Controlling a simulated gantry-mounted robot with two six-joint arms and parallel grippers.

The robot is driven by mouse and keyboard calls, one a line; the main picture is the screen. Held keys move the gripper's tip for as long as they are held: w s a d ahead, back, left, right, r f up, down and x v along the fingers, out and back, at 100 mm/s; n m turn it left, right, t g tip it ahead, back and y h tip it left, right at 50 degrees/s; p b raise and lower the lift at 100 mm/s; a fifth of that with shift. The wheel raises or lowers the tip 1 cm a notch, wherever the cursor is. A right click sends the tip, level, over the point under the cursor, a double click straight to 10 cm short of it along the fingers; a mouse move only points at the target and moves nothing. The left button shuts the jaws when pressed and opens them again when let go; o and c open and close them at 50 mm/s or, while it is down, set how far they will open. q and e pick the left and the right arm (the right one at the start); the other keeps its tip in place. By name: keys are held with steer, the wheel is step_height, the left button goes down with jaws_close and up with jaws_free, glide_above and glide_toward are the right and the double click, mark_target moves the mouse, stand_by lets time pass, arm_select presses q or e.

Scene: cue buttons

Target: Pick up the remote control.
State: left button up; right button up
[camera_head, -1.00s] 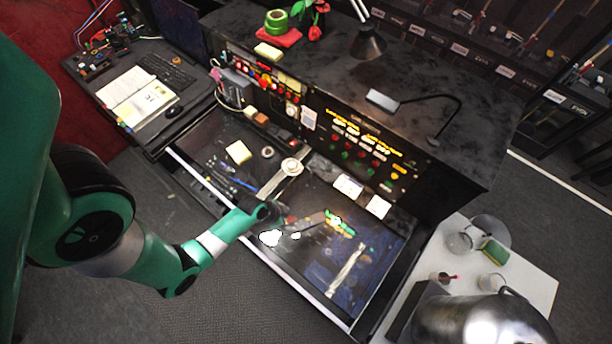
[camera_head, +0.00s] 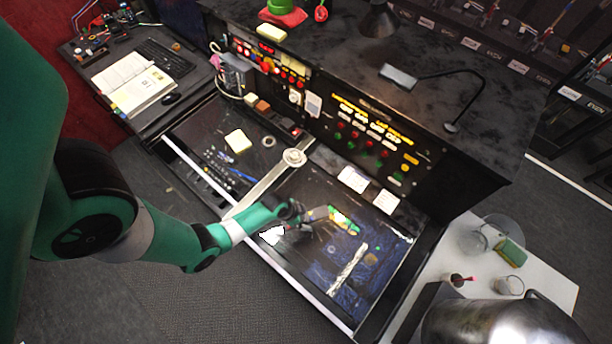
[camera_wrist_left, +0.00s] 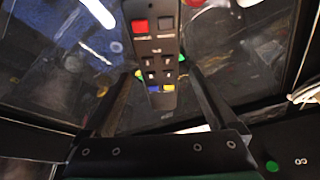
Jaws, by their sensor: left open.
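The remote control (camera_wrist_left: 155,45) shows in the left wrist view as a long grey-brown body with a red button, dark buttons and coloured keys at its near end. My left gripper (camera_wrist_left: 160,74) is open, with one finger on each side of the remote's near end in the picture. I see no contact, and cannot tell the height gap. In the head view my left gripper (camera_head: 302,213) is over the right part of the dark worktop, beside a small greyish piece that may be the remote, partly hidden by the gripper. My right gripper is not in view.
A console panel (camera_head: 365,135) with lit buttons stands behind the worktop. A silver strip (camera_head: 348,268) and a green-yellow item (camera_head: 343,220) lie to the gripper's right. A white side table (camera_head: 545,285) is at right.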

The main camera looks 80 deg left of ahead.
mark_target(309, 216)
arm_select(q)
jaws_close()
stand_by(0.5)
steer(key=shift+r, duration=0.1)
steer(key=shift+r, duration=0.25)
step_height(309, 216, up, 3)
steer(key=shift+f+p, duration=0.2)
steer(key=shift+p, duration=0.65)
steer(key=s+d+r+p, duration=0.4)
steer(key=s+d+r, duration=0.4)
steer(key=s, duration=0.3)
steer(key=shift+v, duration=0.9)
